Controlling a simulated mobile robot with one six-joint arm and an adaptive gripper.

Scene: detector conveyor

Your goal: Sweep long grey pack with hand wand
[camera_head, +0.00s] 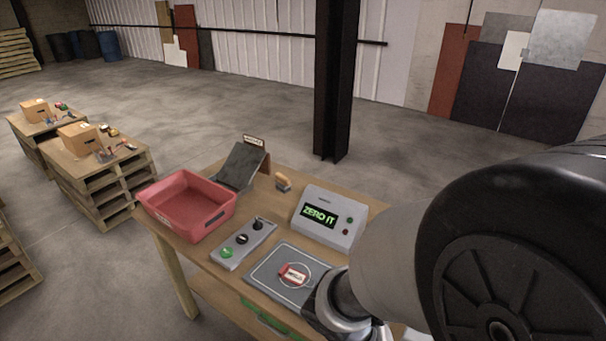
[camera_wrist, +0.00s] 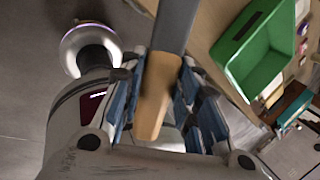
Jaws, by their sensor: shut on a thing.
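In the wrist view my gripper (camera_wrist: 157,88) is shut on the tan handle of a tool with a flat grey shaft, which looks like the hand wand (camera_wrist: 172,28). The blue-lined fingers sit on both sides of the handle, and the grey shaft runs up out of the top of the picture. In the head view my arm covers the lower right and hides the gripper and the wand. I cannot make out a long grey pack in either view.
The wooden table (camera_head: 180,262) holds a red tray (camera_head: 188,206), a slanted dark stand (camera_head: 240,166), a ZERO IT display box (camera_head: 328,217), a button panel (camera_head: 244,243) and a grey plate (camera_head: 262,279) with a small red-and-white piece (camera_head: 293,274). A green bin (camera_wrist: 258,52) shows right.

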